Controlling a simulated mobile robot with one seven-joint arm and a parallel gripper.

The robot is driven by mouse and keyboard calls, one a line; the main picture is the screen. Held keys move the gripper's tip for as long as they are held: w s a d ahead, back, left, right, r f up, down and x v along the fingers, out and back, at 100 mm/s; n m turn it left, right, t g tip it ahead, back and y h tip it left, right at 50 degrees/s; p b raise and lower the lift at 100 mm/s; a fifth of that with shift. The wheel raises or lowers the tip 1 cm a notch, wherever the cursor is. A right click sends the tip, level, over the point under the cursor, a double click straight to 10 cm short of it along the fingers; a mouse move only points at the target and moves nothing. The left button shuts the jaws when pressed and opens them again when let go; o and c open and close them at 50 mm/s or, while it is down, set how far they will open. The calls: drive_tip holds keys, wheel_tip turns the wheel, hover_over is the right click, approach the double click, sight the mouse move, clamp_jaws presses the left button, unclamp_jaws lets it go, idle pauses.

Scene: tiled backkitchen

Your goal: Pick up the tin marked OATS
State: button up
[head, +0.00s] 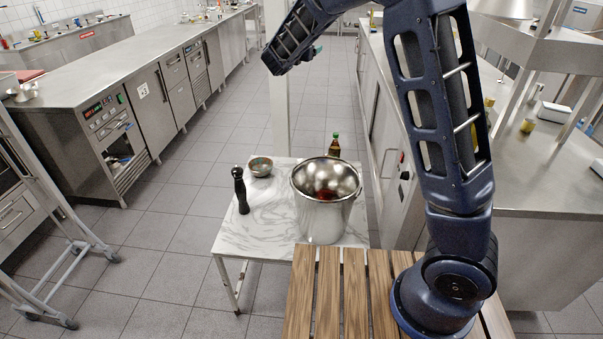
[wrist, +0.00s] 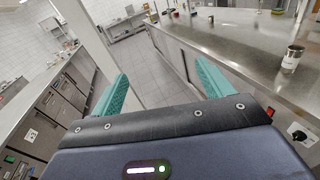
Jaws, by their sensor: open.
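No label reading OATS can be made out in either view. A small metal tin with a pale label (wrist: 291,57) stands upright on the steel counter at the right of the wrist view; its lettering is too small to read. My gripper (wrist: 163,88) shows as two teal fingers spread apart with nothing between them. It is up in the air, well short of that tin and to its left. In the head view my gripper is mostly hidden behind my raised arm.
A marble-topped table (head: 232,232) holds a steel pot (head: 322,215), a bowl (head: 260,167), a black pepper mill (head: 241,190) and a brown bottle (head: 335,146). Steel counters (head: 110,70) line both sides. A white post (head: 278,110) rises behind the table. The aisle floor is clear.

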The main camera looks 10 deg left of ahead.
drive_tip(key=a+f+n+t+y, duration=0.1)
drive_tip(key=a+f+n, duration=0.1)
drive_tip(key=a, duration=0.3)
drive_tip(key=f, duration=3.8)
drive_tip(key=d+f, duration=0.1)
drive_tip(key=f, duration=1.8)
drive_tip(key=x, duration=1)
drive_tip(key=shift+w, duration=0.3)
drive_tip(key=shift+c, duration=0.2)
drive_tip(key=c, duration=1.3)
drive_tip(key=shift+o, duration=0.2)
drive_tip(key=shift+r, duration=0.1)
